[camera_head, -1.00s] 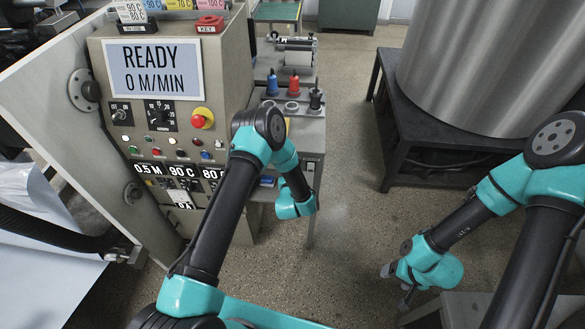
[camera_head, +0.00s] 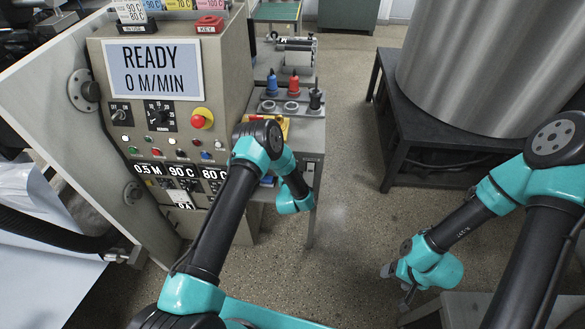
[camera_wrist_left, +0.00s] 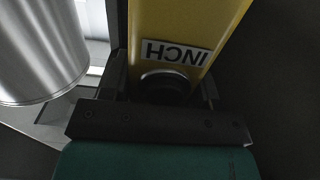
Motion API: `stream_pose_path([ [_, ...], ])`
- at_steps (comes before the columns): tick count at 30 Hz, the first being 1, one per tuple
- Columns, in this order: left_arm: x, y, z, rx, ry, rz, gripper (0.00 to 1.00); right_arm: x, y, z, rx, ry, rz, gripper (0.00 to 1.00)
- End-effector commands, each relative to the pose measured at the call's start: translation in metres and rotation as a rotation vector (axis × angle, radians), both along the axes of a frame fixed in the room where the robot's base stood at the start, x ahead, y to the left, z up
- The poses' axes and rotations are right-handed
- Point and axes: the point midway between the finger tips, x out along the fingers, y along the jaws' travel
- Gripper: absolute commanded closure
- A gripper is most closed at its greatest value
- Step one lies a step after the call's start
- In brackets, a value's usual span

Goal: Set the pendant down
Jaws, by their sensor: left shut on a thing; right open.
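The pendant (camera_wrist_left: 185,25) is a yellow box with a white "INCH" label, which reads upside down in the left wrist view. A dark round knob sits beside the label, close to the gripper. My left gripper (camera_wrist_left: 163,92) is shut on the pendant, with a dark finger on each side. In the head view its jaws are hidden behind my left arm. A yellow piece (camera_head: 284,126) shows behind my left elbow by the cart; I cannot tell whether it is the pendant. My right gripper (camera_head: 396,285) is open and empty at the lower right.
The control cabinet (camera_head: 222,55) stands at the left, its screen (camera_head: 153,69) reading "READY 0 M/MIN". The grey cart (camera_head: 311,138) carries blue, red and black bottles (camera_head: 315,98). A large metal drum (camera_head: 480,60) on a dark stand is at the right. Floor between is clear.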

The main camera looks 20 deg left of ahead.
Motion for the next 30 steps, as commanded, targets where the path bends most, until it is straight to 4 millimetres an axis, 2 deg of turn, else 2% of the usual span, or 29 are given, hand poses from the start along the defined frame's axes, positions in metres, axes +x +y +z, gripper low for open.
stream_pose_path([
  [12, 0.0003, -0.0002, -0.0037, 0.0, -0.001, 0.0, 0.87, 0.0, 0.0, 0.0, 0.0, 0.0, 0.0, 0.28],
  [13, 0.0002, -0.0003, -0.0035, 0.0, -0.001, 0.0, 0.42, 0.0, 0.0, 0.0, 0.0, 0.0, 0.0, 0.28],
  [20, 0.0002, -0.0003, -0.0032, 0.0, -0.001, 0.0, 0.2, 0.0, 0.0, 0.0, 0.0, 0.0, 0.0, 0.28],
  [30, 0.0003, -0.0002, -0.0004, 0.0, -0.001, 0.0, 0.19, 0.0, 0.0, 0.0, 0.0, 0.0, 0.0, 0.28],
])
